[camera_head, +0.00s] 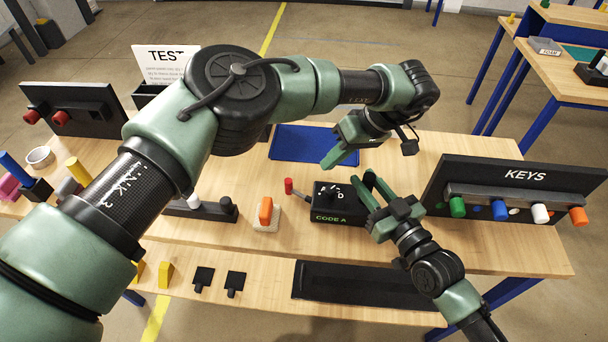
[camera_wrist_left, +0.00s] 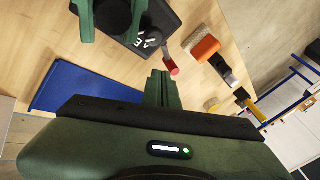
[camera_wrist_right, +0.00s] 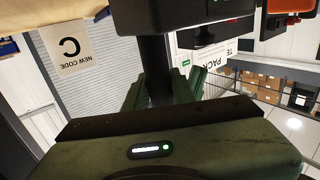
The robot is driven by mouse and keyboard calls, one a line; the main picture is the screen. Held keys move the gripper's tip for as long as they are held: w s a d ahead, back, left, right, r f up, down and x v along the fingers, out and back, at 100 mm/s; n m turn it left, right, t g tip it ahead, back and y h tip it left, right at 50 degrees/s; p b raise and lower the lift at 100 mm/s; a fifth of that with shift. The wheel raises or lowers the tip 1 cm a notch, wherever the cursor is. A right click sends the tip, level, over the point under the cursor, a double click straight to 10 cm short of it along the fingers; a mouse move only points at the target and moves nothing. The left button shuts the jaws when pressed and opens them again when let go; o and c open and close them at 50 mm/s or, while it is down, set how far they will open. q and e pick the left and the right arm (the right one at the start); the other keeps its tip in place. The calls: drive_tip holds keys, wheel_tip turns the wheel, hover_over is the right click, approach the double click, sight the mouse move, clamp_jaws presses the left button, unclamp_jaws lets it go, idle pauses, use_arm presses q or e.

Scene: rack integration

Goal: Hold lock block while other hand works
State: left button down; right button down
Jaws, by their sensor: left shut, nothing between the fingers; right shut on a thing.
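The lock block (camera_head: 326,216) is a black box marked "CODE A", with white-lettered dials on top. It stands on the table in the middle of the head view and shows at the top of the left wrist view (camera_wrist_left: 167,13). A red-ended lever (camera_head: 289,186) sticks out at its left. My right gripper (camera_head: 367,187) is at the block's right side, shut on a black part of it; the right wrist view shows this dark part (camera_wrist_right: 156,70) between the fingers. My left gripper (camera_head: 339,157) is shut and empty, just behind and above the block, apart from it.
An orange piece on a pale base (camera_head: 266,212) stands left of the block. A blue mat (camera_head: 300,145) lies behind. The KEYS rack (camera_head: 520,185) with coloured pegs is at right. A black tray (camera_head: 360,284) lies on the lower front shelf. My left arm hides part of the table.

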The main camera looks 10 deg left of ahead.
sight(290, 182)
use_arm(q)
drive_tip(key=shift+a+r+n+t+y, duration=0.15)
drive_tip(key=shift+r+n+t+y, duration=0.2)
drive_tip(key=shift+y, duration=0.25)
drive_tip(key=shift+f, duration=0.1)
drive_tip(key=x, duration=1)
drive_tip(key=shift+w, duration=0.1)
drive_tip(key=shift+s+a, duration=0.35)
drive_tip(key=shift+a, duration=0.2)
idle(0.5)
drive_tip(key=shift+s+a, duration=0.4)
drive_tip(key=shift+a, duration=0.25)
idle(0.5)
idle(0.8)
drive_tip(key=shift+w+d, duration=0.2)
drive_tip(key=shift+d, duration=0.75)
